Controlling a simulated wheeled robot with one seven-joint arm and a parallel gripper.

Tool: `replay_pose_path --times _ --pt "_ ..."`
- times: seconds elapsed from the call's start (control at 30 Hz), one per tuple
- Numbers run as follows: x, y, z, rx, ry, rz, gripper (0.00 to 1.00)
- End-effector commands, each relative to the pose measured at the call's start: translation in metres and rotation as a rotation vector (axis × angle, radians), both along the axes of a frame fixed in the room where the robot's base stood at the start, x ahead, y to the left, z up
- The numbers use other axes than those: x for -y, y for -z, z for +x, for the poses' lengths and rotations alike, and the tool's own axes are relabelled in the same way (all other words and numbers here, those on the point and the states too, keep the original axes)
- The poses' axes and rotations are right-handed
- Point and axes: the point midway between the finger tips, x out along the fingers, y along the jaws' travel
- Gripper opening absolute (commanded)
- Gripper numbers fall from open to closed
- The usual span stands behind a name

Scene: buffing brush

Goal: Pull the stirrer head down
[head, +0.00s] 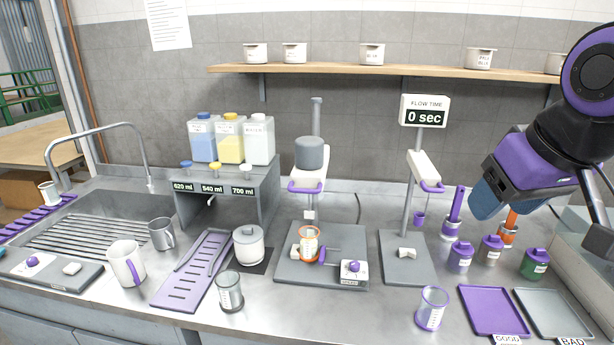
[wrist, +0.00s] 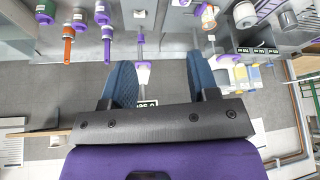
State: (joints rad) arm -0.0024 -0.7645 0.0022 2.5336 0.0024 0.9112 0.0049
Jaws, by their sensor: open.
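The stirrer stand (head: 316,120) is in the middle of the bench in the head view. Its head is a grey cylinder (head: 312,153) on a white arm with a purple handle (head: 306,188), raised high on the column. Below it, on the grey base (head: 290,275), stands an orange-rimmed beaker (head: 309,245), apart from the head. My gripper (head: 487,196) is open and empty, in the air well to the right of the stirrer. In the wrist view the two blue fingers (wrist: 162,80) are spread with nothing between them.
A flow-time stand (head: 409,200) with its own purple handle stands between the stirrer and my gripper. Dispenser bottles (head: 230,140) are left of the stirrer. A wooden shelf (head: 390,72) runs above. Purple and grey trays (head: 492,310) lie at the front right.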

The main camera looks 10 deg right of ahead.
Motion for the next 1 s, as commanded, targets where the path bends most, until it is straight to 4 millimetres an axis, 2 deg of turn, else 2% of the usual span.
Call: replay_pose_path --times 0.1,0.23,0.37,0.67,0.87,1.0 --pt "0.000 0.000 0.000 0.000 0.000 0.000 0.52" --pt "0.000 0.001 0.003 -0.015 -0.007 -0.008 0.22" --pt "0.000 0.005 0.015 -0.074 -0.033 -0.049 0.22" --pt "-0.007 0.026 0.071 -0.264 -0.123 -0.285 0.22" --pt "-0.027 0.042 0.113 -0.328 -0.182 -0.495 0.22" --pt "-0.049 0.053 0.143 -0.335 -0.222 -0.658 0.22"
